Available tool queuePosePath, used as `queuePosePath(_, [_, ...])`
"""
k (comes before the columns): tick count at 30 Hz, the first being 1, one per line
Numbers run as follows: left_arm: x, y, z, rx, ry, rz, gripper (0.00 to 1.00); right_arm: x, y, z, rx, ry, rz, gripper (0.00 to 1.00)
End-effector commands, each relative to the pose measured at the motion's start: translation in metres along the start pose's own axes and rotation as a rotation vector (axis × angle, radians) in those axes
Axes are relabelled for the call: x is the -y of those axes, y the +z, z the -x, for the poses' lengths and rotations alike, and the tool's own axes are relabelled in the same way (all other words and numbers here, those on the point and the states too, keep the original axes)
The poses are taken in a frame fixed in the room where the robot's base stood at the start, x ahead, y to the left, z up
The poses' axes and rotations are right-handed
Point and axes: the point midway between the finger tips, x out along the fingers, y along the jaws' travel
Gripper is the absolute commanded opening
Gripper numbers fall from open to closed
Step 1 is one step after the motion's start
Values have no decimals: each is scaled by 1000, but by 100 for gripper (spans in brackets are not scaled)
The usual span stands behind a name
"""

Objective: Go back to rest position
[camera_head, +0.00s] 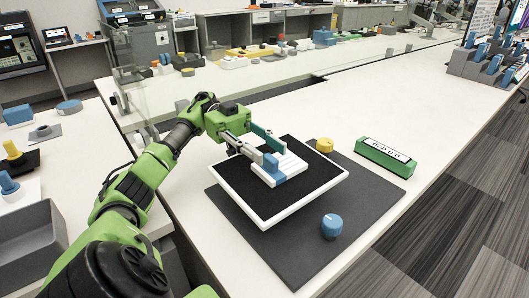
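My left arm comes in from the left and reaches over the worktable. My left gripper (270,152) is open, its two fingers spread apart above a white ribbed block with a blue end (285,170). I cannot tell whether a fingertip touches the block. The block sits on a white-rimmed plate with a black top (334,184), which lies turned at an angle over a dark grey mat (372,217). My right gripper is not in view.
A blue knob (332,226) and a yellow knob (325,145) stand on the mat beside the plate. A green box with a display (385,157) lies to the right. A grey bin (30,245) is at the left. The white table (400,100) is clear further back.

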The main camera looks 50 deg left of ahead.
Motion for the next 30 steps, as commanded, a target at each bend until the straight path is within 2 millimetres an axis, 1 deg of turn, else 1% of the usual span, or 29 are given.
queuePosePath(1, [0, -10, 0, 3, 0, -3, 32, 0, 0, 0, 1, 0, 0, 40])
queuePosePath(6, [0, -45, 0, 3, -1, -5, 32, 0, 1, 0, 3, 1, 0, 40])
queuePosePath(9, [0, -64, 0, 2, -1, -5, 32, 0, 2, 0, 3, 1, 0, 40])
queuePosePath(12, [0, -76, 0, 0, -1, -3, 32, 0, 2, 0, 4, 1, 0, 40])
queuePosePath(17, [0, -86, 0, -1, -1, -1, 32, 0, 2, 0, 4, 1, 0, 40])
queuePosePath(25, [1, -89, 0, -4, -3, -3, 32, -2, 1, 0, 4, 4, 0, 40])
queuePosePath(26, [2, -91, 1, -9, -7, -9, 32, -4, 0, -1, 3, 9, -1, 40])
queuePosePath(28, [7, -102, 3, -34, -28, -40, 32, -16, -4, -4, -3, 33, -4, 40])
queuePosePath(29, [10, -109, 5, -51, -43, -62, 32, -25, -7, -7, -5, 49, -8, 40])
queuePosePath(30, [16, -122, 8, -81, -68, -100, 32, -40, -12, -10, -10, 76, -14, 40])
